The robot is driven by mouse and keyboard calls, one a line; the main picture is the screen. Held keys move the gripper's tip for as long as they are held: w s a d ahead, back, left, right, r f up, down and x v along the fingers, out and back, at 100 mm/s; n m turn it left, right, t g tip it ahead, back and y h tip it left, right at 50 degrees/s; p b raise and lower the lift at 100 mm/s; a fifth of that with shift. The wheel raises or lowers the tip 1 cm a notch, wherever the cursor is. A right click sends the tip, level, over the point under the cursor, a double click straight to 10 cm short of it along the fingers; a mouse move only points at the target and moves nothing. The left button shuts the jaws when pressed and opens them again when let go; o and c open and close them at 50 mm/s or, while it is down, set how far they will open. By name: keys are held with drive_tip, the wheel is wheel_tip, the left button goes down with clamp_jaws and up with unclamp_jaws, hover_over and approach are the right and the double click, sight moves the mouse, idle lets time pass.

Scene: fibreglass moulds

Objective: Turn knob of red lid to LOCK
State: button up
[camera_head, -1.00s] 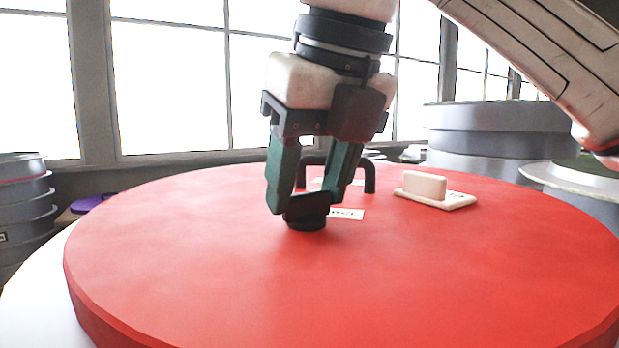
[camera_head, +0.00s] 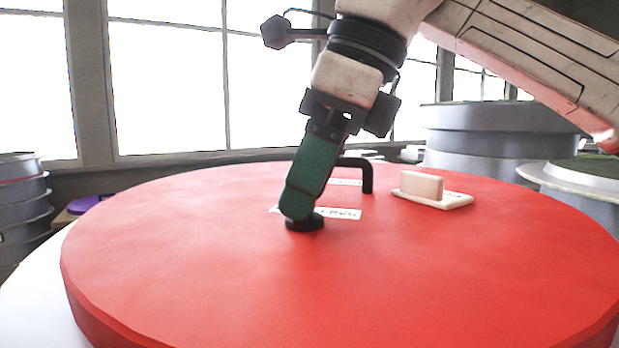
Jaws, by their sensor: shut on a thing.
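The red lid (camera_head: 330,275) is a wide round disc that fills the lower part of the view. Its black knob (camera_head: 305,224) sits low on the lid left of centre. My gripper (camera_head: 297,207) reaches down to it, tilted, with its fingers seen edge-on, and is shut on the knob. A white label (camera_head: 341,213) with dark lettering lies just behind the knob, partly hidden by the fingers; I cannot read it clearly. The knob's pointing direction is hidden by the gripper.
A black arched handle (camera_head: 367,176) stands on the lid behind my gripper. A pale block on a plate (camera_head: 422,186) lies to its right. Grey stacked moulds stand at right (camera_head: 500,140) and left (camera_head: 22,205). The lid's front is clear.

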drive_tip(key=n+g, duration=0.1)
drive_tip(key=n, duration=0.3)
drive_tip(key=shift+w+g, duration=0.1)
drive_tip(key=shift+g, duration=0.3)
drive_tip(key=shift+w+n+g+h, duration=0.1)
drive_tip(key=shift+n+g+h, duration=0.35)
drive_tip(key=shift+n, duration=1.35)
drive_tip(key=shift+g, duration=0.25)
drive_tip(key=o, duration=1)
drive_tip(key=shift+o, duration=0.2)
drive_tip(key=v, duration=0.7)
drive_tip(key=shift+r, duration=0.2)
